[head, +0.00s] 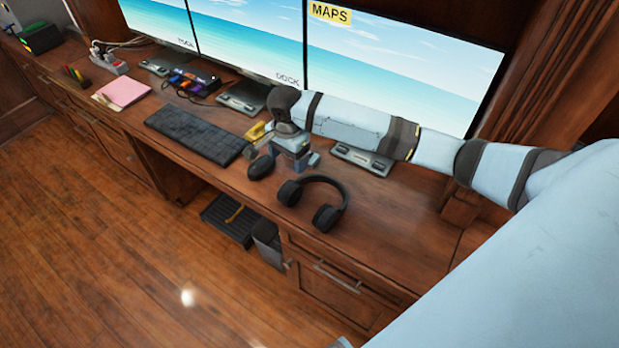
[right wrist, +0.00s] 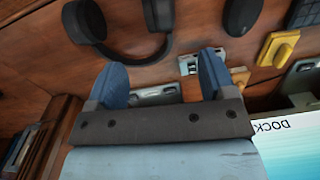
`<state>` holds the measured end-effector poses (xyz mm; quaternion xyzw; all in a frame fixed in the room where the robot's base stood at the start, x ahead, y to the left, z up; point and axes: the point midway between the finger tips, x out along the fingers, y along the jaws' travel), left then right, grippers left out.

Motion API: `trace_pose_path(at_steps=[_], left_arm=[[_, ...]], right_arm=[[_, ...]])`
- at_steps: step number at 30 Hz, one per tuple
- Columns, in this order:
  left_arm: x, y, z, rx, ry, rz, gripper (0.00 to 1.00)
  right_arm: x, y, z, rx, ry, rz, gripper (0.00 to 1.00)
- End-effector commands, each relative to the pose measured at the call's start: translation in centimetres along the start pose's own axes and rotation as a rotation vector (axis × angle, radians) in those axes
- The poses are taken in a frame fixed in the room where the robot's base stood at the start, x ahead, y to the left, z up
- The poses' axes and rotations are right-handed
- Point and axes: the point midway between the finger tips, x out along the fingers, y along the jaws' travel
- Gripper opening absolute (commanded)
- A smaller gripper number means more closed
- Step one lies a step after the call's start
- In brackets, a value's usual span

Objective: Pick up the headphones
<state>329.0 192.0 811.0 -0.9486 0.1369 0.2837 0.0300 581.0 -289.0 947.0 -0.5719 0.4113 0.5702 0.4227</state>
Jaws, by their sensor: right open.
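The black headphones (head: 328,217) lie on the wooden desk, with both ear cups toward the desk's front edge and the headband toward the back right. My right gripper (head: 295,160) is above the desk just behind the headphones, open and empty. In the right wrist view, the headphones (right wrist: 84,20) show at the upper left, beyond the fingertips. The blue fingers of my right gripper (right wrist: 162,75) are spread apart there, with nothing held between them. My left gripper is not in view.
A black mouse (head: 260,167) lies left of the headphones, with a keyboard (head: 197,136) farther left. A yellow item (head: 256,131) sits behind the mouse. Monitors (head: 390,75) line the back. Desk right of the headphones is clear.

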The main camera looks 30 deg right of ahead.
Motion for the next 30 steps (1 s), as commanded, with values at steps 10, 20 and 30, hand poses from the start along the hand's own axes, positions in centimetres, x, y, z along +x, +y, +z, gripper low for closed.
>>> trace_pose_path(at_steps=[10, 20, 30], left_arm=[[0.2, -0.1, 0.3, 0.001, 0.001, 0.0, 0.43], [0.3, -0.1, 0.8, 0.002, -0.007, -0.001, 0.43], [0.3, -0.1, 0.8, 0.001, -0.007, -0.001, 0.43]], right_arm=[[5.1, 0.1, -0.5, 0.031, 0.009, 0.019, 0.77], [8.4, 0.1, -0.5, 0.03, 0.008, 0.016, 0.77], [12.9, 0.0, -0.5, 0.029, 0.008, 0.015, 0.77]])
